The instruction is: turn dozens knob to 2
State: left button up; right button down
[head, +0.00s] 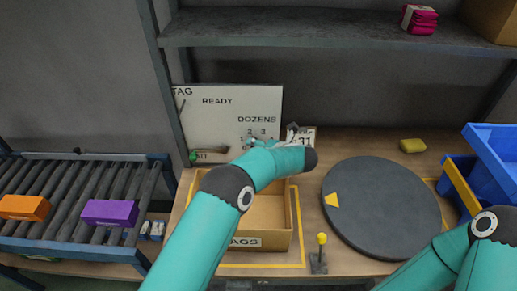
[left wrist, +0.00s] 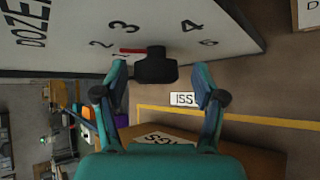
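The white panel (head: 215,115) stands at the back of the table, with a DOZENS dial on its right part. In the left wrist view the black dozens knob (left wrist: 155,67) sticks out from the panel (left wrist: 70,55), with a red pointer (left wrist: 132,50) toward the side with the numerals 2 and 3; the exact setting is hard to tell. My left gripper (left wrist: 160,78) is open, one finger on each side of the knob, with gaps visible. In the head view my left gripper (head: 262,143) is at the dial and largely hides it. My right gripper is out of view.
An open cardboard box (head: 282,240) labelled TAGS stands under my left arm. A dark round turntable (head: 385,215) and a yellow-topped lever (head: 321,240) are to its right. A roller conveyor (head: 60,230) carries orange (head: 24,207) and purple (head: 108,213) boxes. Blue bins (head: 490,165) stand far right.

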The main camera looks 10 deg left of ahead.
pick_arm(q)
jog(key=v, duration=1.2)
jog(key=shift+s+f, duration=0.1)
jog(key=shift+f, duration=0.1)
